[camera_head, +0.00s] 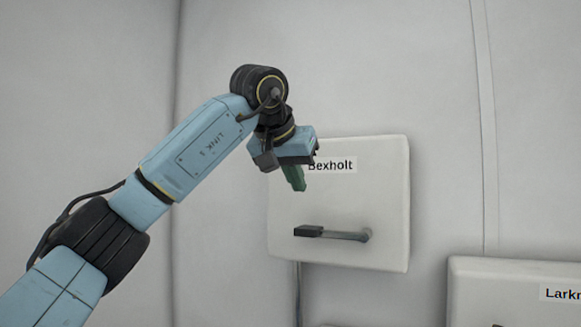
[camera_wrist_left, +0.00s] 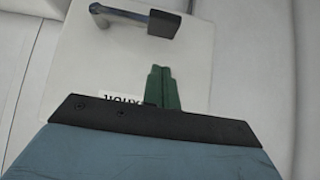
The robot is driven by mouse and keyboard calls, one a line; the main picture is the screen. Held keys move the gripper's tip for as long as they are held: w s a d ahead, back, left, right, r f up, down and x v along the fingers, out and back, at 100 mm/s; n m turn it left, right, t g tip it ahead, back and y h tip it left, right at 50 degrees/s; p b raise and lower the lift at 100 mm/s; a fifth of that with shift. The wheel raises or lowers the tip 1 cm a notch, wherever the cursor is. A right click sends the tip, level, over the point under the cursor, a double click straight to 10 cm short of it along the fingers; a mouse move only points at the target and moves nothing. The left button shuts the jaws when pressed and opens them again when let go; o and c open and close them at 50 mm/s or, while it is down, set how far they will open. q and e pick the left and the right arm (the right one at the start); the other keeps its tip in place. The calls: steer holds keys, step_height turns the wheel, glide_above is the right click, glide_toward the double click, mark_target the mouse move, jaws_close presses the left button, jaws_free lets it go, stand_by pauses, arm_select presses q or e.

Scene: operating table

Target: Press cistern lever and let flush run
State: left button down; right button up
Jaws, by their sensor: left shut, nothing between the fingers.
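A white cistern (camera_head: 385,195) labelled "Bexholt" is on the wall in the middle of the head view. Its lever (camera_head: 345,235) is a grey metal arm with a dark handle at its left end, lying about level. My left gripper (camera_head: 299,188) has green fingers, shut and empty, pointing down in front of the cistern's upper left, above the dark handle and apart from it. In the left wrist view the shut fingers (camera_wrist_left: 162,75) point toward the lever's dark handle (camera_wrist_left: 164,23), with a gap between. The label is partly hidden behind the gripper. My right gripper is not in view.
A second white cistern (camera_head: 490,275), its label cut off at "Larkn", stands at the lower right, with part of a dark lever at its bottom edge. A thin pipe (camera_head: 298,295) runs below the first cistern. The wall (camera_head: 350,70) above is bare.

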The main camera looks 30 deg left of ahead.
mark_target(308, 226)
arm_select(q)
steer(key=w+f, duration=0.2)
steer(key=f, duration=0.1)
steer(key=w+f, duration=0.1)
steer(key=f, duration=0.1)
steer(key=shift+a+f, duration=0.1)
steer(key=shift+f, duration=0.85)
steer(key=f+h, duration=0.1)
steer(key=f+n+h+b, duration=0.1)
steer(key=f, duration=0.1)
steer(key=a+f+h, duration=0.1)
steer(key=f, duration=0.1)
steer(key=shift+s+f+n+b, duration=0.1)
steer(key=shift+n+b, duration=0.25)
steer(key=shift+n, duration=0.05)
steer(key=shift+d+f+n+h, duration=0.15)
steer(key=shift+f+n+h, duration=0.2)
steer(key=shift+h, duration=0.25)
steer(key=shift+f, duration=0.1)
